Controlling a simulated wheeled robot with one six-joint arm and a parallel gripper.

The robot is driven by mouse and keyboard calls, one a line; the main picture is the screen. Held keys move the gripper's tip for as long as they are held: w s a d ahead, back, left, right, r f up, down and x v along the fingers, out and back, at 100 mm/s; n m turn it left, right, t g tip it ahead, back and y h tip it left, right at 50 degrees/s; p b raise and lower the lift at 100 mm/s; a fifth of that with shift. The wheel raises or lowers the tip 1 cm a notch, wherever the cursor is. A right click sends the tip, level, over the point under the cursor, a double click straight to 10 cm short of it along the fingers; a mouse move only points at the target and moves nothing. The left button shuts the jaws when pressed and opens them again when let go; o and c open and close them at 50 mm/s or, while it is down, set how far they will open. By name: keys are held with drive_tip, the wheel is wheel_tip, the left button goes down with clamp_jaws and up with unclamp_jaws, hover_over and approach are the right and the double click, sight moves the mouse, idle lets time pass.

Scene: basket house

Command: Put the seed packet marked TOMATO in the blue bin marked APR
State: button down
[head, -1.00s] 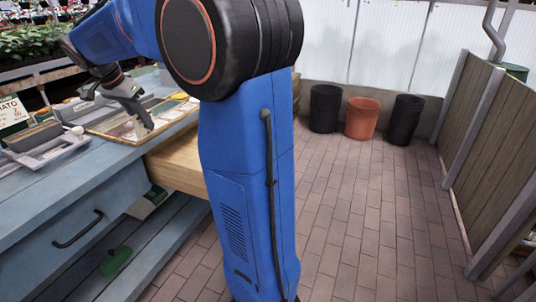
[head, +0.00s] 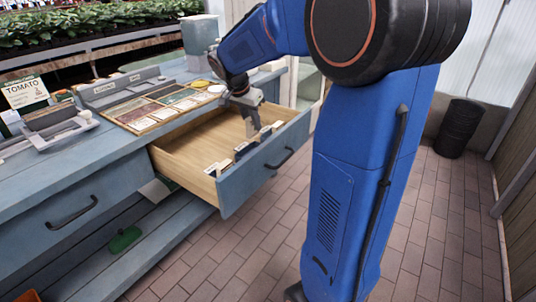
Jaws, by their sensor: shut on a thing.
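My gripper (head: 252,122) reaches down over the open wooden drawer (head: 190,150), near its far right inside. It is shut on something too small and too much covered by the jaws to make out. A card reading TOMATO (head: 25,91) stands upright at the left of the blue-grey bench. I cannot tell whether a TOMATO seed packet is in view. Small white tabs (head: 216,168) and dark dividers stand along the drawer's front; their writing is too small to read. I cannot pick out a bin marked APR.
A sectioned tray (head: 112,113) of coloured cells lies on the bench behind the drawer. A grey device (head: 58,128) sits left of it. A second, shut drawer has a dark handle (head: 72,212). A green tool (head: 124,239) lies on the lower shelf.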

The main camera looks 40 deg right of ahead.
sight(254, 135)
wheel_tip(254, 135, down, 5)
drive_tip(key=shift+d+f, duration=0.15)
drive_tip(key=shift+f, duration=2.25)
drive_tip(key=c, duration=1.6)
unclamp_jaws()
drive_tip(key=shift+f, duration=0.1)
